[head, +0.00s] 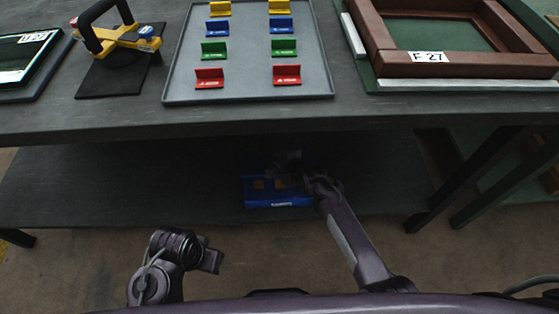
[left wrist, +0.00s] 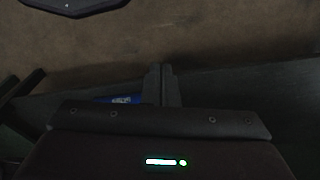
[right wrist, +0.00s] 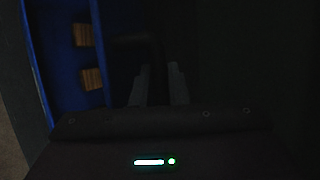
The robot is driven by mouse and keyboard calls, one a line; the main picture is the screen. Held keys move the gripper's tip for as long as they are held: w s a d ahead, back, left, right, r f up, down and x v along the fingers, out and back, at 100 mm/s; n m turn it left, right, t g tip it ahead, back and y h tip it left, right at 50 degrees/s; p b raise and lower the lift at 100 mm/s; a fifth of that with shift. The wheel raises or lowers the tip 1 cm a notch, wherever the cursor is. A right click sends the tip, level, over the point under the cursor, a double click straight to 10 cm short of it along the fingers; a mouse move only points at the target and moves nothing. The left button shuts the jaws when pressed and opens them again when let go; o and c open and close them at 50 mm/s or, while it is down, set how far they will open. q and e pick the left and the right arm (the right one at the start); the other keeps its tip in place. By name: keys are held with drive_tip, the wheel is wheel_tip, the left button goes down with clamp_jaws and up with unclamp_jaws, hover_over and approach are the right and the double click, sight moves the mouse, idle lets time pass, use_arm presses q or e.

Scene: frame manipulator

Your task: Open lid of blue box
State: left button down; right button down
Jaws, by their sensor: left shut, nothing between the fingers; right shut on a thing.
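The blue box (head: 278,201) is on the low shelf under the table, with brown blocks visible inside it. In the right wrist view its blue side (right wrist: 60,60) runs along the left, with two brown blocks inside. My right gripper (head: 300,178) is at the right part of the box. In the right wrist view its fingers (right wrist: 160,82) are shut on a dark bar-like part, apparently of the lid; the dark picture hides the exact grip. My left gripper (head: 215,262) is shut and empty in front of the shelf. Its closed fingers also show in the left wrist view (left wrist: 160,82).
The tabletop (head: 110,117) overhangs the low shelf (head: 120,180). On it are a grey tray (head: 245,95) with coloured holders, a yellow-and-black tool (head: 130,38), a tablet-like panel (head: 25,55) and a brown frame (head: 450,65). Table legs stand at the right. The shelf left of the box is clear.

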drive_tip(key=shift+w+d+r, duration=0.1)
drive_tip(key=shift+d, duration=0.05)
drive_tip(key=c, duration=1.4)
unclamp_jaws()
